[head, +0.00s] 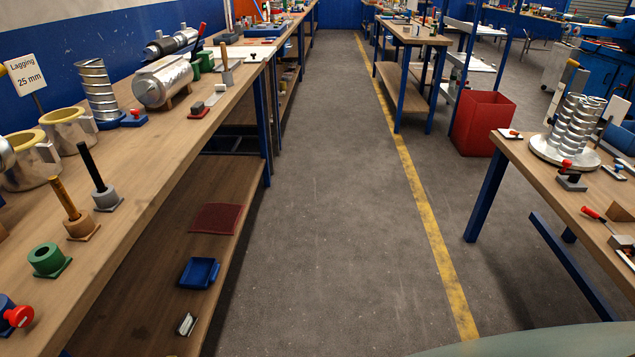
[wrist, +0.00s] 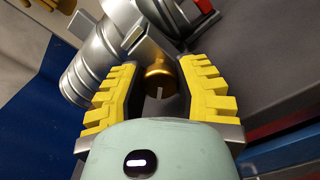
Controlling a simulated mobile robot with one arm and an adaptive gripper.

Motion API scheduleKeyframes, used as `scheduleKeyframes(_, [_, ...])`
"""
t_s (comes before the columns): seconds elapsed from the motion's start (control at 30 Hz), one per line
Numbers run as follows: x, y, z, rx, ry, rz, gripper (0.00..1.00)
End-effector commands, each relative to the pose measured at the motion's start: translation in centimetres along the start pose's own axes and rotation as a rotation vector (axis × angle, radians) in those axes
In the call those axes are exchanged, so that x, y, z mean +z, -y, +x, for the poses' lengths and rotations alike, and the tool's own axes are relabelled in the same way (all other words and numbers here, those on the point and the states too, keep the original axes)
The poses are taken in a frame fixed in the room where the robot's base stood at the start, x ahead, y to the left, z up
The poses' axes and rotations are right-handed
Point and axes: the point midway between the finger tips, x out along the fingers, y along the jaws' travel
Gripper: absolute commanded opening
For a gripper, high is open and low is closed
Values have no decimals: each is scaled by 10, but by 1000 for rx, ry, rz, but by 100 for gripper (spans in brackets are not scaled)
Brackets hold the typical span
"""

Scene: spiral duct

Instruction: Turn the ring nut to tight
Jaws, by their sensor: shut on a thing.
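The ring nut (wrist: 158,80) appears as a brass-coloured round piece with a pale line mark on its near face, in the middle of the wrist view. My gripper (wrist: 160,72) has its two yellow ribbed fingers on either side of it and is shut on it. The inner faces of the fingers are dark, so the exact contact is hard to see. A pale grey block-like arm (wrist: 150,50) lies just beyond the nut. Silver ribbed duct (wrist: 88,72) runs at the left of the wrist view. My gripper does not show in the head view.
In the head view, a long wooden bench (head: 150,165) at left carries spiral duct (head: 97,90), a silver cylinder (head: 165,80) and upright rods in holders. A right bench (head: 540,185) holds more duct pieces (head: 575,125). A red bin (head: 483,123) stands behind it. The aisle floor (head: 320,220) is clear.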

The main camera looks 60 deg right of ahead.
Motion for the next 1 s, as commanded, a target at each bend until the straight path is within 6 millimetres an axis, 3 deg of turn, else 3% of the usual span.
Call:
scheduleKeyframes(0.7, [7, 0, 2, 0, 16, 89, 0])
scheduleKeyframes(0.73, [7, 0, 2, 0, 16, 89, 36])
scheduleKeyframes(1.0, [4, 1, 1, -1, 9, 89, 64])
